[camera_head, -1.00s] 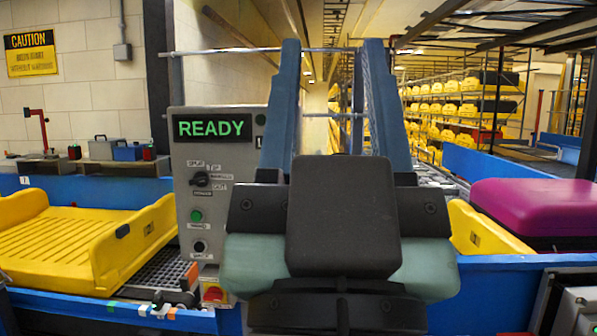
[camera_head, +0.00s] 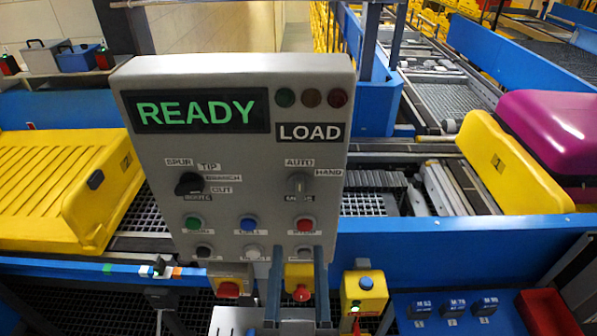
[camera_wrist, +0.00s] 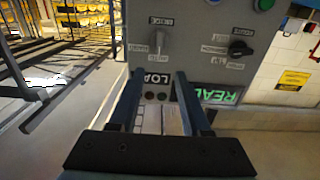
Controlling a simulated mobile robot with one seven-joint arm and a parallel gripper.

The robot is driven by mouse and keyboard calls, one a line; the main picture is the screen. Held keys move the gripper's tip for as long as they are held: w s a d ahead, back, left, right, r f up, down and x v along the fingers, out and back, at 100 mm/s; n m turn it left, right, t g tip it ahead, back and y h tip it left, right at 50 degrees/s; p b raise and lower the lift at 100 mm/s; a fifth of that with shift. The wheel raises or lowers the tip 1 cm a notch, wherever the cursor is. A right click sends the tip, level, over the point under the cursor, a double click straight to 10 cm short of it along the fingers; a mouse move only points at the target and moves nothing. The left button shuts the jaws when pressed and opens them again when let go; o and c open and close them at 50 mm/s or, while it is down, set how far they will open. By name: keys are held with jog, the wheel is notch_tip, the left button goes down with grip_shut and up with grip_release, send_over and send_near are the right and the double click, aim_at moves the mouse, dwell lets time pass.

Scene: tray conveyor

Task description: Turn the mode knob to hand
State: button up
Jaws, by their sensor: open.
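The mode knob (camera_head: 298,185) is a small grey knob on the right half of a grey control panel (camera_head: 345,110). AUTO is printed above it and HAND to its right. Its grip stands roughly upright, toward AUTO. My gripper (camera_head: 297,250) is open and empty, its two blue-grey fingers reaching up over the panel's lower edge, below the knob. In the wrist view the panel is upside down. The knob (camera_wrist: 157,42) lies beyond my fingertips (camera_wrist: 158,76), roughly in line with the gap and apart from them.
A black selector knob (camera_head: 190,184) sits left of the mode knob. Green, blue (camera_head: 248,224) and red (camera_head: 305,224) buttons lie below. The screen (camera_head: 195,110) reads READY, beside a LOAD label (camera_head: 310,132). A red stop button (camera_head: 302,293) is near my fingers. Yellow trays (camera_head: 90,220) flank the panel.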

jog(key=b, duration=0.6)
send_near(299, 189)
jog(key=w+p, duration=0.2)
jog(key=w, duration=0.5)
jog(key=shift+r, duration=0.15)
jog(key=shift+w+p, duration=0.45)
jog(key=shift+w, duration=0.3)
grip_shut()
